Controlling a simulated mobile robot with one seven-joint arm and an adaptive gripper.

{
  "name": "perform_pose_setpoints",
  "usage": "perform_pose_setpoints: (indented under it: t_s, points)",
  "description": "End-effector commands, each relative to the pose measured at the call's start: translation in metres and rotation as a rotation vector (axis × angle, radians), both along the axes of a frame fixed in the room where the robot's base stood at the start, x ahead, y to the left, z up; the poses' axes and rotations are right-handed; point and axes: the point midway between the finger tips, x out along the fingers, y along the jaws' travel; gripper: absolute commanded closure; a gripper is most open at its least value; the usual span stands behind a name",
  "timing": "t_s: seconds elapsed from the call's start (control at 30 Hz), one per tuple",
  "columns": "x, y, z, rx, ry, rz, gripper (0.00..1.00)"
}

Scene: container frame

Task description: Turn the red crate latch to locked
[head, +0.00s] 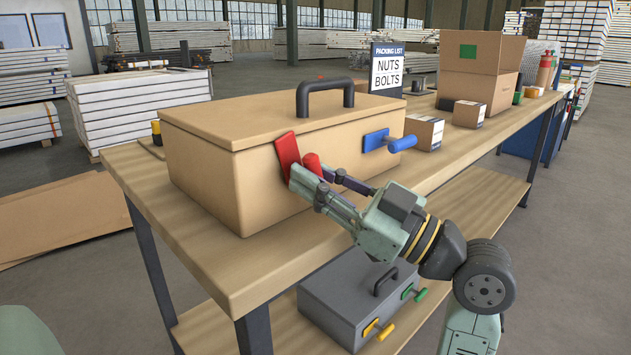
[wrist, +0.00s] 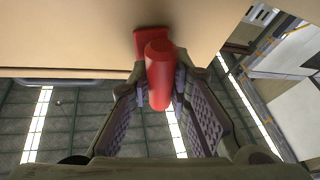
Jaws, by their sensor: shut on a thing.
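The tan crate (head: 205,165) stands on the workbench with its lid down and a black handle on top. The red latch (head: 287,152) is on its front face, its plate tilted from upright, with a red knob sticking out towards me. My gripper (head: 309,172) is at this knob, coming from the lower right. In the wrist view, the red latch knob (wrist: 159,75) sits between the two fingers of my gripper (wrist: 163,92), which are shut on it. Part of the knob is hidden by the fingers in the head view.
A blue latch (head: 388,141) is on the same face, right of the red one. Small cartons (head: 424,132) and a packing list sign (head: 387,68) stand further along the workbench (head: 215,258). A grey case (head: 345,303) with yellow and green latches sits on the lower shelf.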

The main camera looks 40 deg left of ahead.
Motion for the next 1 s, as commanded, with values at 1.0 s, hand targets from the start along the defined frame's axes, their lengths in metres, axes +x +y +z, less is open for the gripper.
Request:
perform_pose_setpoints:
  t_s: [1.0]
  points:
    - [-0.0026,0.0012,-0.0028,0.013,0.295,0.009,1.00]
